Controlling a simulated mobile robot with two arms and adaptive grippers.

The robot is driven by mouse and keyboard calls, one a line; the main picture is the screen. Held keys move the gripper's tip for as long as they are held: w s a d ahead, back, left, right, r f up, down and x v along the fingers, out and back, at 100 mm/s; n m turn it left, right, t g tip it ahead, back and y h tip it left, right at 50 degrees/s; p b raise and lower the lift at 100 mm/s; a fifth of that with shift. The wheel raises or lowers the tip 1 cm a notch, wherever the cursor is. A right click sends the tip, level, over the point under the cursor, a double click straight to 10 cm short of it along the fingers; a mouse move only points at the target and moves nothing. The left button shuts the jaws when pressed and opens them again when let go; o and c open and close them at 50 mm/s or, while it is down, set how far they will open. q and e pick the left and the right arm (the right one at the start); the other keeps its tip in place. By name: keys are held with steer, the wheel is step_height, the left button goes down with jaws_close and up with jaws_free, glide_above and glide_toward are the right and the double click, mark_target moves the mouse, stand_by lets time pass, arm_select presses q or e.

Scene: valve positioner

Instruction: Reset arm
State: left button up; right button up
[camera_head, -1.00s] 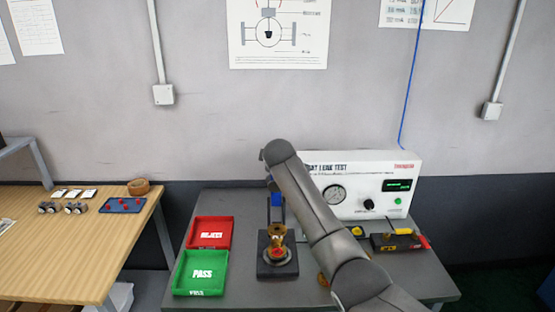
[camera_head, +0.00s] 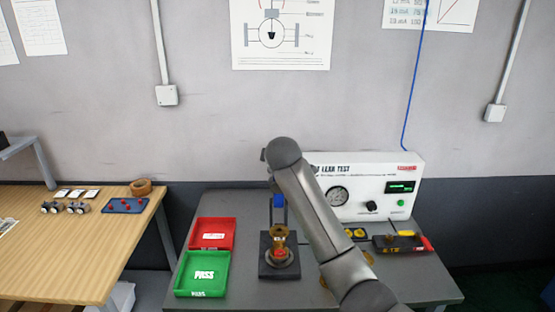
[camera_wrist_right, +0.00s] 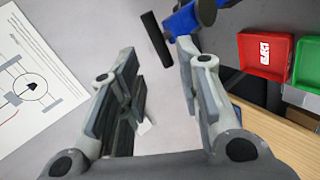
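The right arm reaches in from the lower right in the head view, and its gripper is hidden there behind the arm. In the right wrist view my right gripper (camera_wrist_right: 157,62) is open, with nothing between its fingers. A blue part (camera_wrist_right: 183,20) with a black bar (camera_wrist_right: 155,38) shows just beyond the fingertips; I cannot tell whether they touch. In the head view a blue part (camera_head: 279,201) stands on the dark fixture (camera_head: 265,270), above a brass valve body (camera_head: 278,240). My left gripper is not in view.
A red tray (camera_head: 213,233) and a green PASS tray (camera_head: 203,273) sit left of the fixture. A white leak test unit (camera_head: 372,184) stands behind the arm. Tools lie on a dark block (camera_head: 402,244) at right. A wooden table (camera_head: 120,230) is at far left.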

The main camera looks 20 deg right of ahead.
steer(key=s+f+m+g+y, duration=0.2)
steer(key=s+f+m+g, duration=0.25)
steer(key=s+f, duration=1.75)
steer(key=s+f+m+g, duration=0.2)
steer(key=s+f+m, duration=0.15)
steer(key=s, duration=1.05)
steer(key=s+f+m+g, duration=0.1)
steer(key=s+f+m, duration=0.3)
steer(key=s, duration=1.1)
step_height(320, 180, down, 32)
steer(key=s+n+g+b, duration=0.1)
steer(key=s+g+b, duration=0.1)
steer(key=s+b, duration=0.15)
steer(key=s+d+f+b, duration=0.1)
steer(key=s+f, duration=0.6)
steer(key=f, duration=0.1)
steer(key=s+d+f+b, duration=0.2)
steer(key=s+f, duration=0.6)
steer(key=f, duration=0.1)
steer(key=shift+d+f+g+y, duration=0.25)
steer(key=shift+d+g+y, duration=0.05)
steer(key=shift+g, duration=0.15)
